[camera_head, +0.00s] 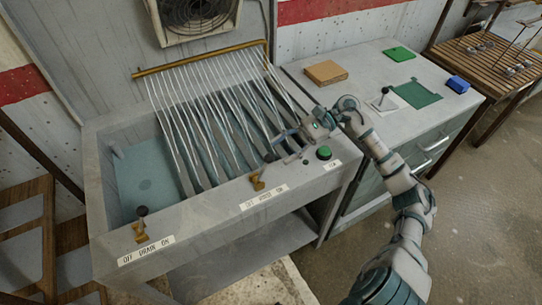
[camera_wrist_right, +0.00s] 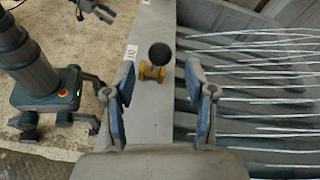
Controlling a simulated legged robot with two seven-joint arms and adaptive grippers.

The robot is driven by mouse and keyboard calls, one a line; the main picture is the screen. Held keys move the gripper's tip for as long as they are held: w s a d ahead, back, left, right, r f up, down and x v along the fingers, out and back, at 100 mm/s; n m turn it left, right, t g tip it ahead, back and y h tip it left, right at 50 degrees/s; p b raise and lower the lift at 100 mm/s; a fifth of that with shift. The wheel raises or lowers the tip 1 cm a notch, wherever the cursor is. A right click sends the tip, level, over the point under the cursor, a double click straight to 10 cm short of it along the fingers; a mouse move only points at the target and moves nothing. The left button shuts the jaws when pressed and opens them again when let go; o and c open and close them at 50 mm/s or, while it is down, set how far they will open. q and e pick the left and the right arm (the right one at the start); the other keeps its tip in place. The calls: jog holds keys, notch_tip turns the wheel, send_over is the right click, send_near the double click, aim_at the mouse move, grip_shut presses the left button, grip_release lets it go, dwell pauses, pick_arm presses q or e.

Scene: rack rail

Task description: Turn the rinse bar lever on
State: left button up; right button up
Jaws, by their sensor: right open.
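The rinse lever (camera_head: 257,183) stands on the basin's front ledge, behind a label reading OFF RINSE ON. It has a yellow base and a dark ball knob. My right gripper (camera_head: 278,146) is open and empty, just right of and above this lever. In the right wrist view a lever with a black ball knob (camera_wrist_right: 159,54) and yellow base shows between the open fingers (camera_wrist_right: 161,78), apart from both. Part of a dark gripper, apparently my left one (camera_wrist_right: 97,10), shows at the top left edge; its jaws are unclear.
A drain lever (camera_head: 140,226) stands at the ledge's left end, a green button (camera_head: 323,153) at its right. Thin white strands hang from a yellow bar (camera_head: 200,59) across the basin. A counter (camera_head: 345,95) at the right holds a brown block, green pieces and a small lever.

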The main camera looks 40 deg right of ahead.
pick_arm(q)
jog(key=shift+d, duration=0.25)
pick_arm(e)
jog(key=v, duration=0.7)
jog(key=shift+d+f, duration=0.3)
jog(key=shift+d, duration=0.25)
